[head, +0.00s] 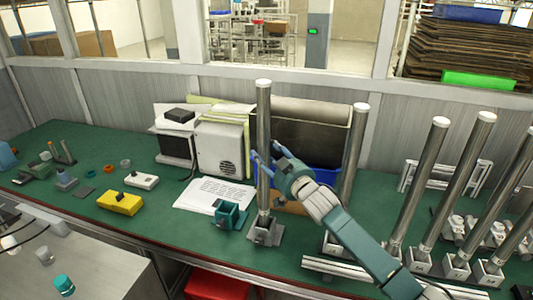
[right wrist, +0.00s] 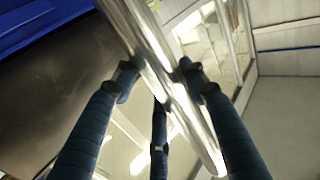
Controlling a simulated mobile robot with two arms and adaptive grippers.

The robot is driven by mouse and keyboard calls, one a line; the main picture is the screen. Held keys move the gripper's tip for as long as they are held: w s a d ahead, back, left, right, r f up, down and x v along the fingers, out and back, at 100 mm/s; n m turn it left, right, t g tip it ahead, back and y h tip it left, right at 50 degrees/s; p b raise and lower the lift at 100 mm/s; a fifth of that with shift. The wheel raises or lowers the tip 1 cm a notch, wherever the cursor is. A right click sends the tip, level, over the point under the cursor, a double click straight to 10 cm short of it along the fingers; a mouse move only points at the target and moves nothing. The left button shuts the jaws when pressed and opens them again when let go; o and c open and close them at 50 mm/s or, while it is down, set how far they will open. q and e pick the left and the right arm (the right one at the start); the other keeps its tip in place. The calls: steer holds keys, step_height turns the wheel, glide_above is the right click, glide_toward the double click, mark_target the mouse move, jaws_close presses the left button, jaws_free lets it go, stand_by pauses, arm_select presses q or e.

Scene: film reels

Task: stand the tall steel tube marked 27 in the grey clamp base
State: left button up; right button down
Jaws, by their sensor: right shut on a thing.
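A tall steel tube (head: 264,115) stands about upright in the head view; no number is legible on it. My right gripper (head: 264,160) is shut on it around mid-height. The right wrist view shows the shiny tube (right wrist: 165,80) between the fingers of the gripper (right wrist: 158,76). The tube's lower end meets a grey clamp base (head: 267,232) on the green bench; I cannot tell how deep it sits. My left gripper is not in view.
More steel tubes stand in bases to the right, one close by (head: 354,150). A teal clamp (head: 230,214) is just left of the grey base. Paper sheets (head: 214,195) and a yellow box (head: 120,202) lie further left. A blue bin (head: 322,180) is behind my gripper.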

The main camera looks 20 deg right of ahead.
steer(key=shift+f+b, duration=0.35)
steer(key=shift+f, duration=0.05)
stand_by(0.6)
steer(key=c, duration=1.3)
jaws_free()
steer(key=shift+o, duration=0.2)
steer(key=shift+s+f, duration=0.1)
steer(key=shift+f, duration=0.1)
steer(key=shift+s+d+p, duration=0.15)
steer(key=shift+s+p, duration=0.45)
steer(key=shift+s, duration=0.05)
steer(key=shift+p+v, duration=1.05)
steer(key=shift+v, duration=1)
steer(key=p+v, duration=0.2)
steer(key=v, duration=0.3)
steer(key=shift+s+r, duration=0.1)
steer(key=shift+s, duration=0.15)
